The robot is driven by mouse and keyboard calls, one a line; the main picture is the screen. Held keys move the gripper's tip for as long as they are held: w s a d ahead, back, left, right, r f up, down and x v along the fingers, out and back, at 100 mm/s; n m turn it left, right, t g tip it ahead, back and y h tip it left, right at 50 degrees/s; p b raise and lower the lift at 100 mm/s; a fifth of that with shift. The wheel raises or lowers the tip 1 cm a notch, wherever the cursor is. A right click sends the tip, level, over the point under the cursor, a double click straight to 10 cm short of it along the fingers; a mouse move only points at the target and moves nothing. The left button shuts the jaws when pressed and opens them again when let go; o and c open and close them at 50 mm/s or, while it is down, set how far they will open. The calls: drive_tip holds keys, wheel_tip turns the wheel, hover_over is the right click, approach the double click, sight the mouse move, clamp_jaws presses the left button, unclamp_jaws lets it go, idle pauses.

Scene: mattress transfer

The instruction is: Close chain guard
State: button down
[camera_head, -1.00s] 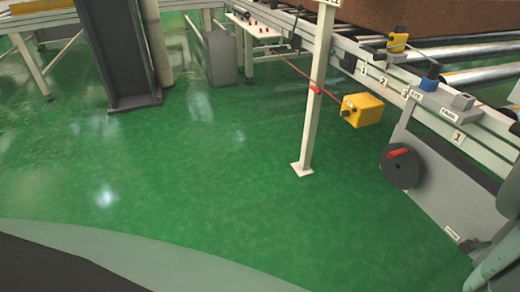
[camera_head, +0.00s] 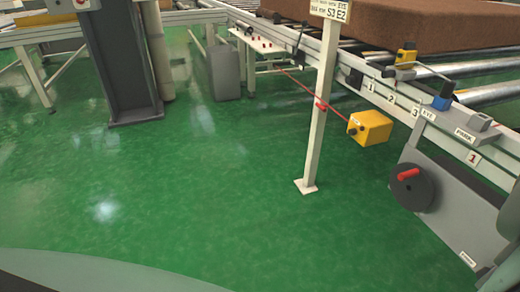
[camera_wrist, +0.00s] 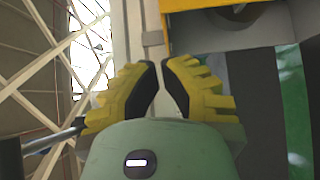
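Nothing in view is labelled as the chain guard, so I cannot tell which part it is. A grey side panel (camera_head: 455,215) stands at the right of the head view, below the conveyor frame. A dark round disc (camera_head: 412,187) with a red handle (camera_head: 407,174) is on its left edge. A thin red line (camera_head: 336,112) runs from the back table past a white post (camera_head: 318,130) to a yellow box (camera_head: 370,127). My gripper (camera_wrist: 159,66) shows in the wrist view, its black pads nearly together with only a slim gap and nothing seen between them.
The conveyor frame (camera_head: 385,98) carries numbered labels, a blue part (camera_head: 442,97) and a brown mattress block (camera_head: 400,32). A dark column (camera_head: 120,60) stands at the left. The green floor (camera_head: 190,190) is clear between.

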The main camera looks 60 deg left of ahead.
drive_tip(key=p+v, duration=0.6)
drive_tip(key=v, duration=0.4)
drive_tip(key=shift+w, duration=0.15)
drive_tip(key=shift+a+f, duration=0.1)
